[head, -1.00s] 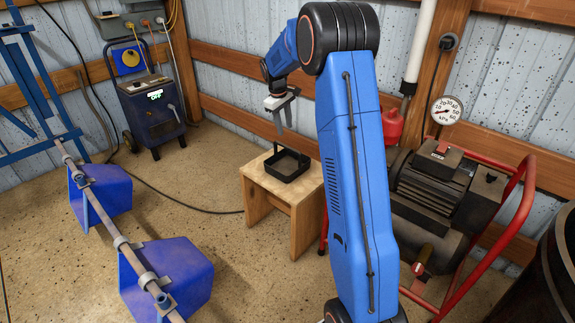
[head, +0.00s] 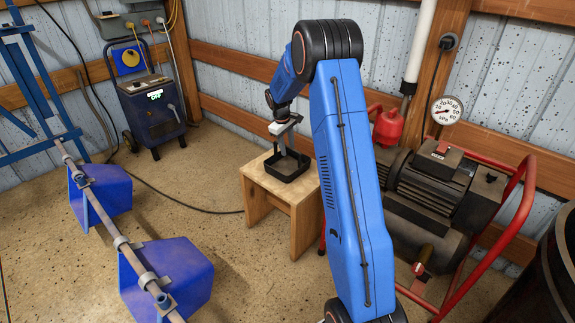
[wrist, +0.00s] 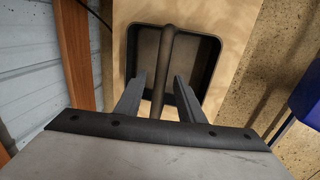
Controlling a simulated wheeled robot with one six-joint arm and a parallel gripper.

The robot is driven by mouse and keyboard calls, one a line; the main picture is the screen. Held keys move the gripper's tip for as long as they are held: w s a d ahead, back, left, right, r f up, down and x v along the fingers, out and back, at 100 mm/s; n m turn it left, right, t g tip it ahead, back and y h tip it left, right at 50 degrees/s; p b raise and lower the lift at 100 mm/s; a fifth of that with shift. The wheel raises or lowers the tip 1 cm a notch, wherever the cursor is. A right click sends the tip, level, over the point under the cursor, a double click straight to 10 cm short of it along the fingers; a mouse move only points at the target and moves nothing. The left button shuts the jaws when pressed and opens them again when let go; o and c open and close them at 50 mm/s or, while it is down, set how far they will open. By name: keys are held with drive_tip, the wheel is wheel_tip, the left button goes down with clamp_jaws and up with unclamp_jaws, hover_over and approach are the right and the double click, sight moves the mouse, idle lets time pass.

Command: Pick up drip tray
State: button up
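The drip tray (head: 297,174) is a black, square, shallow tray on top of a small wooden stool (head: 285,205). In the wrist view the drip tray (wrist: 205,60) fills the upper middle, and a dark bar-like handle (wrist: 166,70) runs across it toward me. My gripper (head: 284,150) points down at the tray from above. In the wrist view my gripper (wrist: 160,84) is open, with one finger on each side of the handle. Both fingers look apart from the handle. The fingertips' exact height over the tray floor is hard to tell.
A blue welding machine (head: 152,112) stands at the back left. A compressor with a red frame (head: 440,190) and a red can (head: 388,127) stand right of the stool.

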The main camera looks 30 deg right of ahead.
drive_tip(key=shift+d+f, duration=0.1)
drive_tip(key=shift+f, duration=0.4)
drive_tip(key=shift+c, duration=0.5)
clamp_jaws()
idle(0.6)
